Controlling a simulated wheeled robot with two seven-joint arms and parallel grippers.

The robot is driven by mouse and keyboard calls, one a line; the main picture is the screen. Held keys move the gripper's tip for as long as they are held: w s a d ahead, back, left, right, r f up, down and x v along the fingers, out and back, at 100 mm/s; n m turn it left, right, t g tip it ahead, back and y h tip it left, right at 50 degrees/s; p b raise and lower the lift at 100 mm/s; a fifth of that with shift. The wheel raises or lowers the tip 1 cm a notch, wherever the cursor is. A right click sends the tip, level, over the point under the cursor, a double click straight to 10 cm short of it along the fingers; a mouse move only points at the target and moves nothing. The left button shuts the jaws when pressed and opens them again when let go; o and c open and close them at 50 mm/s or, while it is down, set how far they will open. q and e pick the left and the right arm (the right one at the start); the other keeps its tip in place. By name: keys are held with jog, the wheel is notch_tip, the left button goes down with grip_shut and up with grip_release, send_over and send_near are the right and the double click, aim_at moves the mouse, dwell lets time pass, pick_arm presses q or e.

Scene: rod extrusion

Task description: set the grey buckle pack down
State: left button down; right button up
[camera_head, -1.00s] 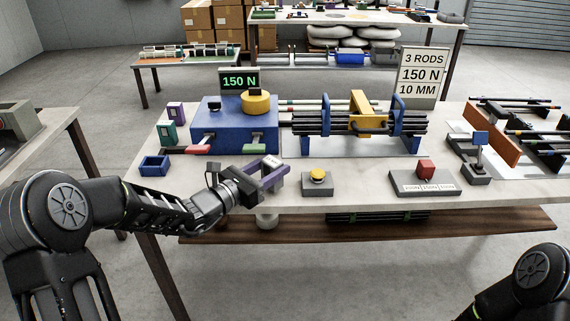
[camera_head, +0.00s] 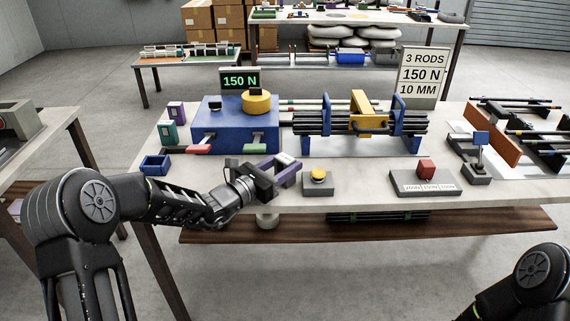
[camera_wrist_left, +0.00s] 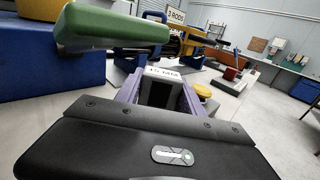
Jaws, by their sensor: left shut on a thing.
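The grey buckle pack (camera_wrist_left: 158,93) shows in the left wrist view with a pale, printed label on top and a dark front face. My left gripper (camera_wrist_left: 155,97) is shut on it, one purple finger on each side. In the head view the left gripper (camera_head: 279,167) is over the front part of the table, left of the yellow button box (camera_head: 318,187). The pack (camera_head: 285,158) is mostly hidden there; its pale top shows between the fingers. Whether its underside touches the table cannot be told. My right gripper is out of view.
A blue machine (camera_head: 222,137) with green and red handles stands behind the gripper. A rod rack (camera_head: 403,128) with a yellow clamp is to the right. A grey block with a red cube (camera_head: 425,169) stands farther right. Bare tabletop (camera_head: 215,190) lies at the front left.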

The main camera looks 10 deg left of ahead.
pick_arm(q)
jog(key=shift+f, duration=0.2)
jog(key=c, duration=0.7)
grip_release()
jog(key=shift+r, duration=0.15)
jog(key=shift+r, duration=0.1)
jog(key=v, duration=1.2)
jog(key=shift+s, duration=0.1)
